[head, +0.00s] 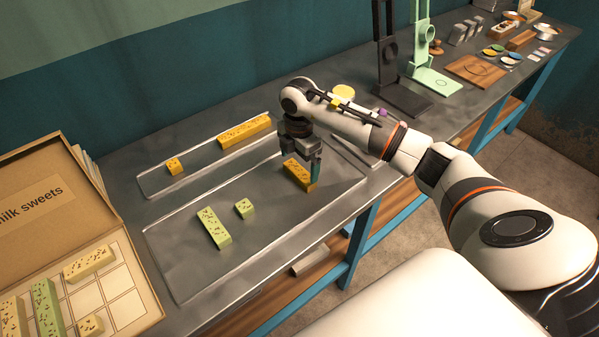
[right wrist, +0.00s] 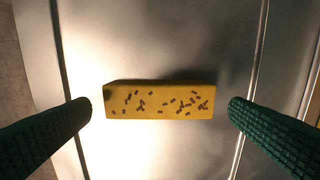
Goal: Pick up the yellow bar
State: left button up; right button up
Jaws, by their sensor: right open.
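A yellow bar with dark flecks (head: 297,174) lies near the right end of the front metal tray (head: 190,282). My right gripper (head: 312,170) points down over this bar, its fingers close to it in the head view. In the right wrist view the bar (right wrist: 160,100) lies crosswise between the green fingertips (right wrist: 160,108), with a gap at each end. The gripper is open and empty. Another long yellow bar (head: 245,128) and a small yellow piece (head: 174,166) lie in the back tray (head: 205,173). My left gripper is not in view.
A green bar (head: 213,228) and a small green piece (head: 244,208) lie in the front tray. An open sweets box (head: 137,277) with compartments holding several pieces stands at the left. Black (head: 402,100) and mint-green (head: 434,78) stands are farther right.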

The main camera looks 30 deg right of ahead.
aim_at(300, 171)
jog(key=shift+d+f+p, duration=0.1)
jog(key=shift+f+p, duration=0.3)
jog(key=shift+f, duration=1.6)
jog(key=c, duration=0.7)
